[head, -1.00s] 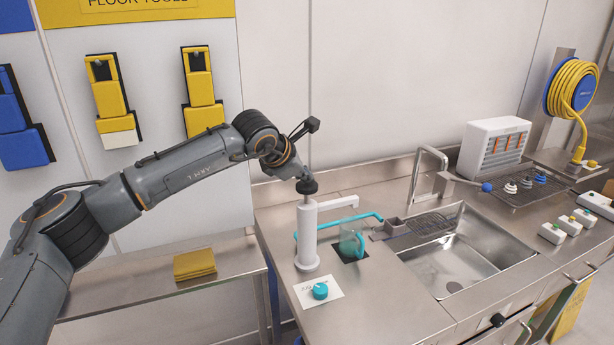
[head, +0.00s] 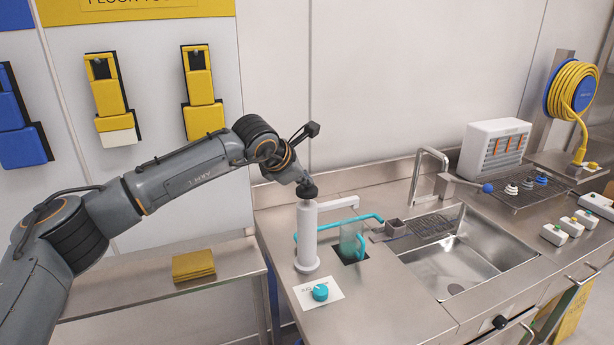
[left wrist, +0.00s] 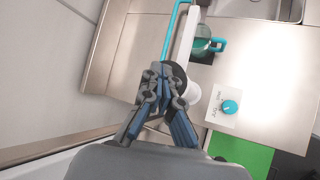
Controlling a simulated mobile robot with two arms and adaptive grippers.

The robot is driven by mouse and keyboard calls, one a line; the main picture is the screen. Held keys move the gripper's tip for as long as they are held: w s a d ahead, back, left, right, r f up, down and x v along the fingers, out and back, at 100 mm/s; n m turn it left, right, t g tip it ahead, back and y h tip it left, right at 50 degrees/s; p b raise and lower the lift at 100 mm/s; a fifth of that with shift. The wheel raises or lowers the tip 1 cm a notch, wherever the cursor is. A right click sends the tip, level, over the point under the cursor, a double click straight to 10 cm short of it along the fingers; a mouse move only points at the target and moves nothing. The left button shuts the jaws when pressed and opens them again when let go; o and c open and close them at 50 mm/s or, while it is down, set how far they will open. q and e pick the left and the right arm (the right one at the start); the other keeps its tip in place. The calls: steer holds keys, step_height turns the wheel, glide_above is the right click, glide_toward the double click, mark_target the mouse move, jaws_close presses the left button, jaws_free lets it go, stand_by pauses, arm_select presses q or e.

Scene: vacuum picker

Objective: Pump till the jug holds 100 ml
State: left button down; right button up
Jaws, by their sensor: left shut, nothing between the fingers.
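The white pump (head: 307,235) stands upright on the steel counter, with a black knob (head: 307,191) on top and a white spout (head: 338,203) reaching right. The clear jug (head: 349,243) with a teal handle stands on a dark pad under the spout. It looks teal-tinted inside, but its level cannot be read. My left gripper (left wrist: 160,88) is shut and empty at the top of the pump, and seems to press on the black knob. In the left wrist view its fingers partly cover the knob (left wrist: 178,72), and the jug (left wrist: 201,47) lies beyond. My right gripper is not in view.
A teal dial (head: 320,292) on a white card sits in front of the pump. A sink (head: 470,255) with a tap (head: 432,155) is to the right.

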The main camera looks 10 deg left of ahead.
arm_select(q)
steer(key=shift+f, duration=0.1)
stand_by(0.3)
steer(key=shift+w+r+p, duration=0.1)
steer(key=shift+r+p, duration=1.05)
steer(key=shift+r, duration=1.35)
steer(key=shift+r, duration=0.15)
steer(key=shift+r+p, duration=1.2)
steer(key=shift+r, duration=1.2)
steer(key=shift+a, duration=0.1)
